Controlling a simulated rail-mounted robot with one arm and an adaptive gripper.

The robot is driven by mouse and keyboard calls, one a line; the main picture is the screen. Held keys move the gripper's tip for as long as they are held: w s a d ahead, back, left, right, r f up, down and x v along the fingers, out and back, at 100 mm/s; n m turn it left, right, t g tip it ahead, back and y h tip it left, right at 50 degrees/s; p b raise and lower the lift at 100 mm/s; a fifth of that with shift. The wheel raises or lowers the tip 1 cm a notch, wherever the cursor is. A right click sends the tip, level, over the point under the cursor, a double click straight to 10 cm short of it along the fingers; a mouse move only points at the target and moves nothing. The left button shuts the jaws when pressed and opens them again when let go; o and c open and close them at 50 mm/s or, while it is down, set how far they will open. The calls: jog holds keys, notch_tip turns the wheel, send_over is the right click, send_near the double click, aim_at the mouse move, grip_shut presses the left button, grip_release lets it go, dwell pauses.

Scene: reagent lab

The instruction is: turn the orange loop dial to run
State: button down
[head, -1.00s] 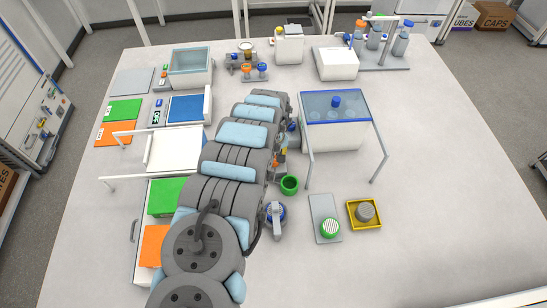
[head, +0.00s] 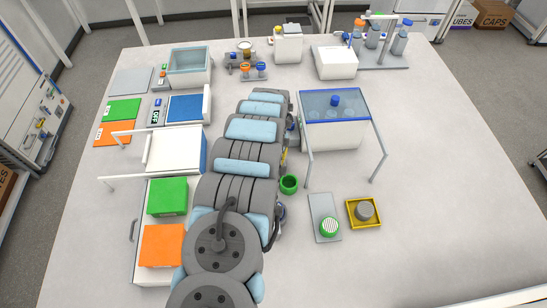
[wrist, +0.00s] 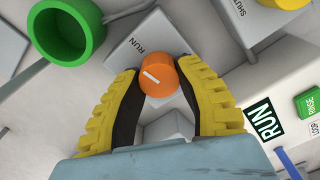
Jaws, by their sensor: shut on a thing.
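The orange dial (wrist: 172,76) with a white pointer line shows in the wrist view between the two yellow-padded fingers of my gripper (wrist: 163,74). The gripper is shut on the dial. The pointer line slants to the upper left, on the side of the plate marked RUN (wrist: 138,42). Another plate marked SHUT (wrist: 240,10) is at the upper right. A panel sign reading RUN (wrist: 265,122) sits at the right beside a LOOP label. In the head view my arm hides the dial and most of the gripper.
A green cup (head: 289,184) stands close right of my arm; it also shows in the wrist view (wrist: 67,28). A green RINSE button (wrist: 308,104) is on the panel.

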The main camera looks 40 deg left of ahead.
jog(key=shift+f+m, duration=0.1)
jog(key=shift+m, duration=0.6)
jog(key=c, duration=0.6)
grip_release()
jog(key=shift+c, duration=0.2)
notch_tip(320, 180, up, 12)
dwell(0.3)
dwell(0.4)
